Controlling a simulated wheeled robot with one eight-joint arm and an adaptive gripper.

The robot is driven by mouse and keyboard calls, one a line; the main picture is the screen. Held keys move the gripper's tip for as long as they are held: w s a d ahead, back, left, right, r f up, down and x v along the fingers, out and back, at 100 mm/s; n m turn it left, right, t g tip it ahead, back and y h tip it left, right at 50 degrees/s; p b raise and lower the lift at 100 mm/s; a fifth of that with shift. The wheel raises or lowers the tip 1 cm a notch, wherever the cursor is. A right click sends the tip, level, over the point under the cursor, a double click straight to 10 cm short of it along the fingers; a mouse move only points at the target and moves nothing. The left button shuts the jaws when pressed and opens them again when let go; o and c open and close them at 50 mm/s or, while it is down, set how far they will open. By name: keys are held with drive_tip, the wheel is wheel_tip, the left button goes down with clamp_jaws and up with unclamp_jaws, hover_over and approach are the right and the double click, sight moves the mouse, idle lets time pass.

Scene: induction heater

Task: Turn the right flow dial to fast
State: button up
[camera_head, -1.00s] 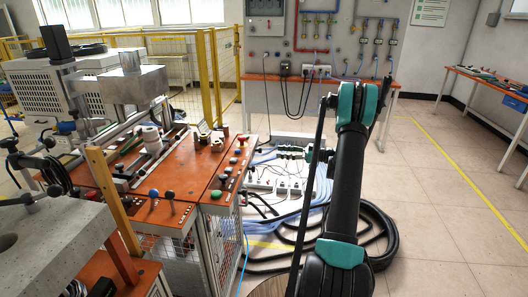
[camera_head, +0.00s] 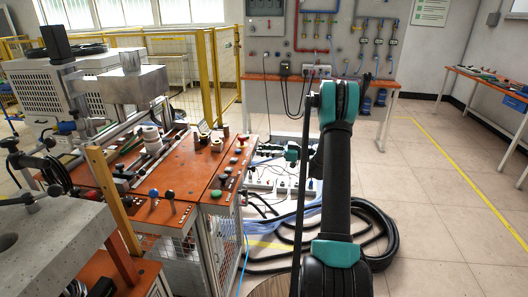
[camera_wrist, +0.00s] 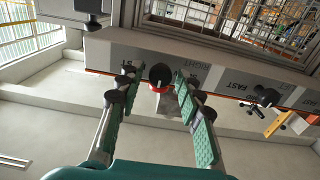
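In the wrist view, my gripper (camera_wrist: 153,82) is open, with two green-padded fingers spread apart. A round black knob (camera_wrist: 160,73) with red below it shows between the fingertips, against a grey panel (camera_wrist: 110,55). It appears apart from both fingers; contact cannot be told. Printed words lie around it: part of a word ending "ST" at left, "RIGHT" at right and "FAST" farther right. A second dark knob (camera_wrist: 265,95) is farther right on the panel. In the head view, my gripper (camera_head: 292,153) is small and partly hidden by my arm, right of the orange bench; its dial setting is unreadable.
The orange bench (camera_head: 170,215) with buttons and levers stands left of my arm. Black hoses (camera_head: 375,235) and power strips (camera_head: 270,183) lie on the floor. A back workbench (camera_head: 270,77) with pipes stands behind. Open floor (camera_head: 440,200) is at the right.

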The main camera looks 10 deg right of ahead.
clamp_jaws()
drive_tip(key=shift+m, duration=0.4)
drive_tip(key=m, duration=1.1)
drive_tip(key=shift+w+d, duration=0.1)
idle(0.3)
drive_tip(key=shift+o, duration=1.5)
unclamp_jaws()
